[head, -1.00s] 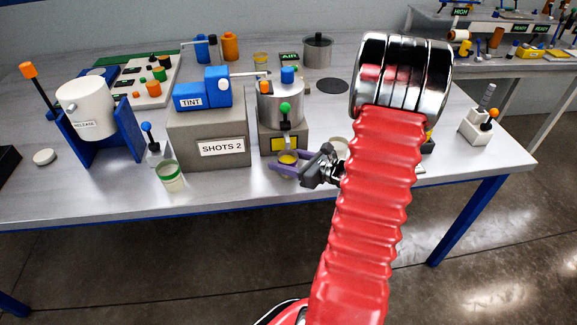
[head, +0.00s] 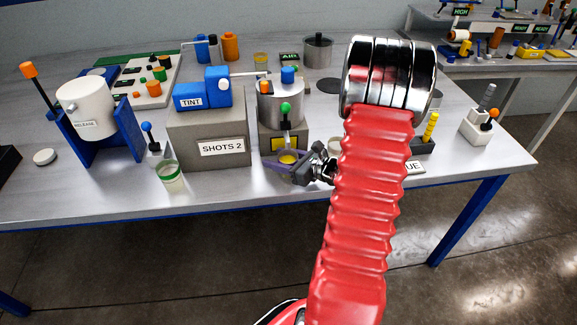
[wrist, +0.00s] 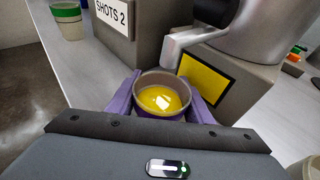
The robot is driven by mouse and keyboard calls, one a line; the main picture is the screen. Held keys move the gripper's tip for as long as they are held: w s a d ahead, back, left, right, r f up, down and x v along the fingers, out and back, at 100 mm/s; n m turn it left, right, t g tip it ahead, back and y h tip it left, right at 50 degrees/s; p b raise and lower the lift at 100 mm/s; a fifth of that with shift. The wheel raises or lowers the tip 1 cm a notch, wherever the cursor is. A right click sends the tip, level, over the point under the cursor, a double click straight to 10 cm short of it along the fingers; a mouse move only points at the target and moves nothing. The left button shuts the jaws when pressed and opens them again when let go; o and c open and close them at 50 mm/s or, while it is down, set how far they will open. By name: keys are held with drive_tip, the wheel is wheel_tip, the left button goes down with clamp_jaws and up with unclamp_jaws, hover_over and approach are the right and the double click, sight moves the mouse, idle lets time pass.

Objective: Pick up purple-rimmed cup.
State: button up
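The cup (wrist: 161,97) stands between the two purple fingers of my gripper (wrist: 162,92) in the wrist view. It has a dull greyish-purple rim and holds yellow liquid. In the head view the cup (head: 288,159) is small, in front of the metal pot's grey stand, with my gripper (head: 284,161) reaching around it from the right. The fingers lie close along both sides of the cup. Whether they press on it or leave a thin gap cannot be told. The cup's lower part is mostly hidden by my gripper.
A metal pot (head: 281,103) with a green-knobbed lever stands just behind the cup. The SHOTS 2 block (head: 208,135) is to its left. A green-rimmed cup (head: 169,177) stands near the table's front edge. Bare table (head: 225,182) lies in front of the block.

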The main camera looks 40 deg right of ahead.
drive_tip(key=c, duration=0.3)
drive_tip(key=shift+r, duration=0.8)
drive_tip(key=s+d, duration=0.1)
drive_tip(key=s, duration=0.5)
drive_tip(key=s+d, duration=0.1)
drive_tip(key=s, duration=0.4)
drive_tip(key=s+d, duration=0.1)
drive_tip(key=s, duration=0.5)
drive_tip(key=shift+s+d, duration=0.2)
drive_tip(key=shift+s, duration=0.15)
drive_tip(key=shift+f, duration=0.1)
